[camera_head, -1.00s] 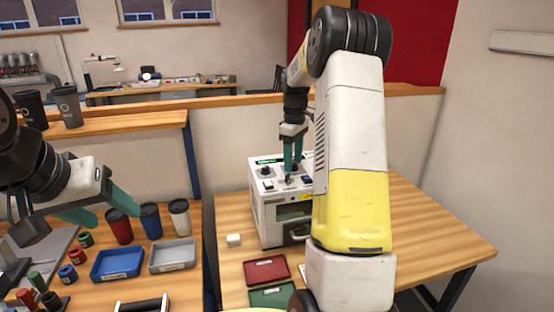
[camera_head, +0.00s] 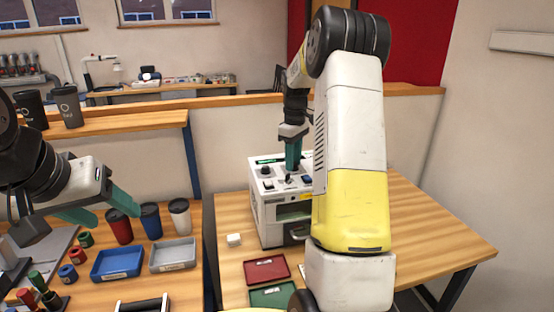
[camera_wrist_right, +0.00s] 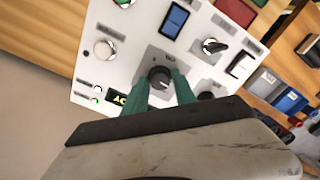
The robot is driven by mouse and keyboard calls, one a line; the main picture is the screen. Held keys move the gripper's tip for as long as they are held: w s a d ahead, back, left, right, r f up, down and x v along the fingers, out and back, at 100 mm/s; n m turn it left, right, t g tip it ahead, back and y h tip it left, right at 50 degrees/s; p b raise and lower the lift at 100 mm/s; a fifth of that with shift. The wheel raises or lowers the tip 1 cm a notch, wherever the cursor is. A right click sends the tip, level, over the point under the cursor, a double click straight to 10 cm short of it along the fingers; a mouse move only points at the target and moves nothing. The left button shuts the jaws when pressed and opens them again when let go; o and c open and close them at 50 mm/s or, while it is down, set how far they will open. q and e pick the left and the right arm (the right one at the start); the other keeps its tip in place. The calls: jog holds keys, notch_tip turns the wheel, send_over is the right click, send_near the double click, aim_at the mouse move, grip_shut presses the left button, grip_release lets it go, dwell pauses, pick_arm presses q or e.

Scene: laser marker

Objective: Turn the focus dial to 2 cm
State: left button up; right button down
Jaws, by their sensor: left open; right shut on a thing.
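The white laser marker (camera_head: 272,222) stands on the right-hand table, with its controls on the top panel. In the right wrist view the round black dial (camera_wrist_right: 159,76) with a pale pointer line sits on a grey plate on that panel. My right gripper (camera_wrist_right: 160,84) has its green fingers on either side of this dial, shut on it. In the head view my right gripper (camera_head: 292,168) points down at the panel, and its fingers hide the dial. The dial's scale marks are too small to read. My left gripper (camera_head: 108,208) is open and empty above the left table.
On the panel near the dial are a blue rocker switch (camera_wrist_right: 174,19), a black selector knob (camera_wrist_right: 214,46) and a silver knob (camera_wrist_right: 104,49).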

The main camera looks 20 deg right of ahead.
jog(key=m, duration=0.3)
jog(key=shift+m, duration=0.4)
jog(key=m, duration=0.4)
dwell(0.5)
jog(key=c, duration=1)
grip_release()
notch_tip(320, 180, up, 8)
jog(key=shift+f, duration=0.25)
jog(key=shift+r, duration=0.2)
